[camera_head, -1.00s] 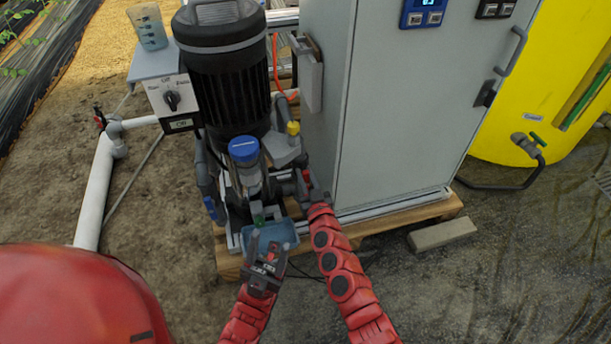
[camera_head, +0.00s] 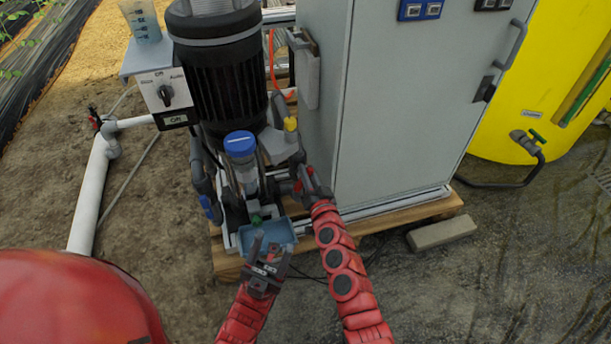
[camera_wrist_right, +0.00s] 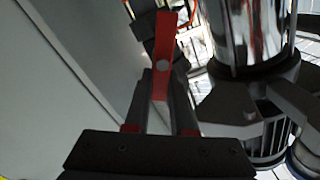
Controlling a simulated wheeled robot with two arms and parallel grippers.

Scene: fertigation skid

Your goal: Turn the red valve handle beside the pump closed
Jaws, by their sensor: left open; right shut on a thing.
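The red valve handle (camera_wrist_right: 164,40) runs nearly upright in the right wrist view, with a grey round pivot on it. Its lower end is between the fingers of my right gripper (camera_wrist_right: 160,103), which is shut on it. In the head view my right gripper (camera_head: 308,182) is at the valve, between the pump and the grey cabinet, and mostly covers the handle. The pump (camera_head: 220,80) has a black motor on top. My left gripper (camera_head: 268,250) is open and empty, in front of a small blue tray (camera_head: 281,230) at the pump's foot.
The grey cabinet (camera_head: 400,110) stands close on the right of my right gripper. A blue-capped clear housing (camera_head: 241,150) stands just left of the valve. A white pipe (camera_head: 92,195) runs along the left. A concrete block (camera_head: 442,233) lies on the ground at right.

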